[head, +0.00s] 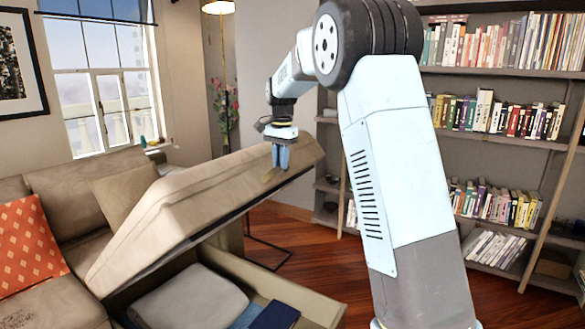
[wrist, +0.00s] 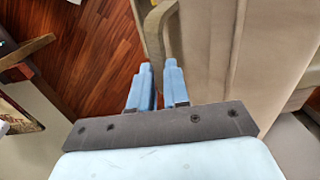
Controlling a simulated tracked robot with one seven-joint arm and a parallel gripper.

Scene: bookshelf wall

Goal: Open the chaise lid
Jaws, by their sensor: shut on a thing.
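The beige chaise lid (head: 200,190) is raised at a slant over its storage box (head: 300,293), with the end near my gripper higher. My gripper (head: 281,165) is at the raised end of the lid. It is shut on a tan pull strap (wrist: 158,30) at the lid's edge, and the strap also shows below the fingers in the head view (head: 270,175). In the wrist view the blue fingers of my gripper (wrist: 158,66) point at the strap beside the lid (wrist: 200,60). The strap between the fingertips is partly hidden.
The open box holds a grey cushion (head: 192,298) and a dark blue item (head: 275,317). A sofa with an orange patterned pillow (head: 30,245) is at the left. A bookshelf (head: 490,150) stands at the right, with wooden floor (head: 295,235) in front.

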